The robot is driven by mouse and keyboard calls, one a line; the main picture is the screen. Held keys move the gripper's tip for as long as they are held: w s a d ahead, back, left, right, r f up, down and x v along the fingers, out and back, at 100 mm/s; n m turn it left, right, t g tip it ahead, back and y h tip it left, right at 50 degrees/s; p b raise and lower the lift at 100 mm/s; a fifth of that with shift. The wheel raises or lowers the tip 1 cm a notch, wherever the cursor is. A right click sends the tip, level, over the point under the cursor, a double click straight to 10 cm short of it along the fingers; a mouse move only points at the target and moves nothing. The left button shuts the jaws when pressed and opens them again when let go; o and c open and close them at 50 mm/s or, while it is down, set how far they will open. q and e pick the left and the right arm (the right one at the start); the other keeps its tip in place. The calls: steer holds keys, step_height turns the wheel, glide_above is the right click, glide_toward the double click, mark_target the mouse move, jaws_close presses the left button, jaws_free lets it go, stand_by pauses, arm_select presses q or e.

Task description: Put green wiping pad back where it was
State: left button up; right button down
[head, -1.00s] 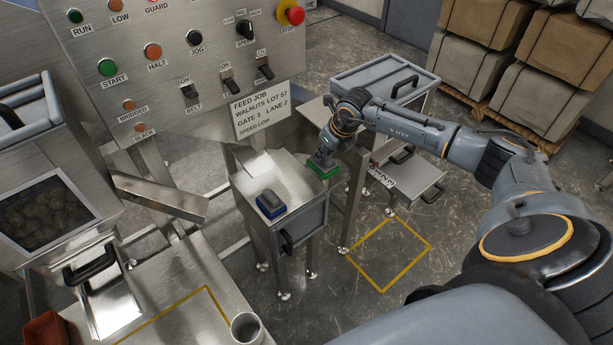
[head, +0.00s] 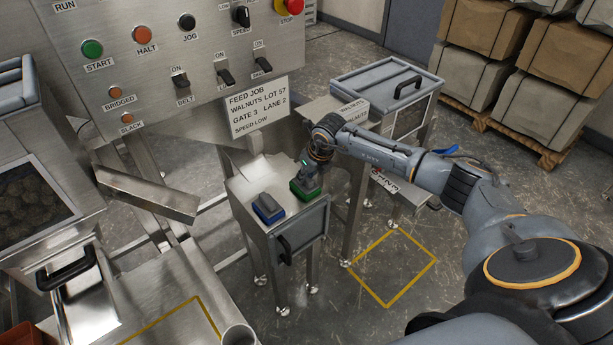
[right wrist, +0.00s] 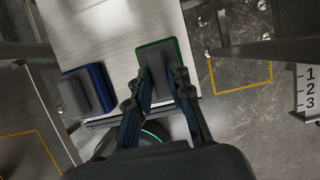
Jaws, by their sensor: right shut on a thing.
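The green wiping pad (head: 304,195), with a grey grip on top, is at the right front part of the small steel cabinet's top (head: 262,180). My right gripper (head: 307,175) is shut on its grip from above. In the right wrist view the pad's green edge (right wrist: 158,43) shows beyond the fingers (right wrist: 162,78). I cannot tell whether the pad touches the steel or hangs just above it. A blue pad with a grey grip (head: 268,208) lies to its left on the same top, apart from it. My left gripper is out of view.
A control panel (head: 170,50) and a feed job sign (head: 257,106) stand behind the cabinet. A lidded bin (head: 385,85) is at the back right. A yellow floor square (head: 388,268) lies empty to the right. A steel chute (head: 147,193) is at the left.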

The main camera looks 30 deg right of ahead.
steer(key=shift+f, duration=0.15)
steer(key=c, duration=1.2)
jaws_free()
steer(key=shift+r, duration=0.25)
steer(key=v, duration=1.1)
steer(key=shift+s+r, duration=0.15)
steer(key=shift+r, duration=0.25)
